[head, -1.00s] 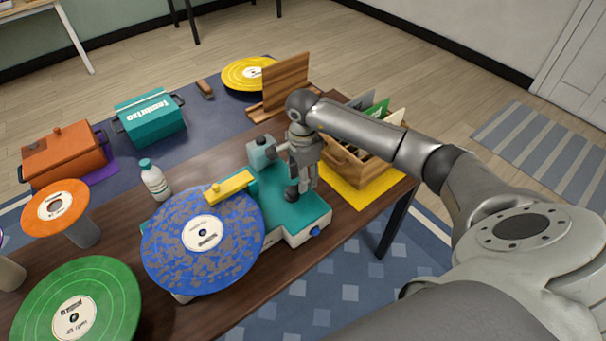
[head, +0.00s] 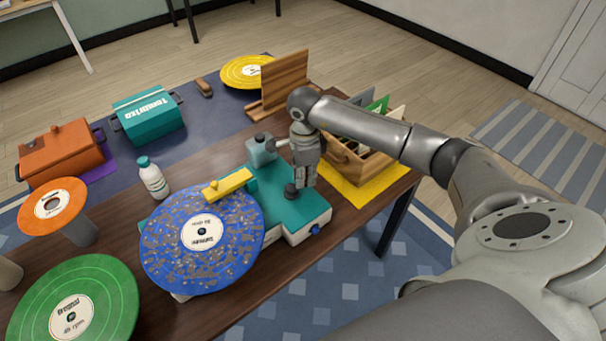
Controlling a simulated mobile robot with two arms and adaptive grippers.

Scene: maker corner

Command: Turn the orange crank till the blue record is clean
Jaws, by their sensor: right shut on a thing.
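The blue record (head: 165,222) lies on the teal and white cleaning machine (head: 312,208), with grey-brown dirt in scattered patches over its blue face. A yellow arm (head: 230,184) reaches over the record's back edge. My right gripper (head: 292,190) points down at the right part of the machine and is shut. The orange crank does not show; my gripper covers the spot where it closes, so the hold itself is hidden. My left gripper is not in view.
A white bottle (head: 153,180) with a teal cap stands behind the record. A green record (head: 105,300) and an orange record (head: 72,192) on a stand are at left. A wooden record crate (head: 345,165) on a yellow mat stands close beside my right gripper.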

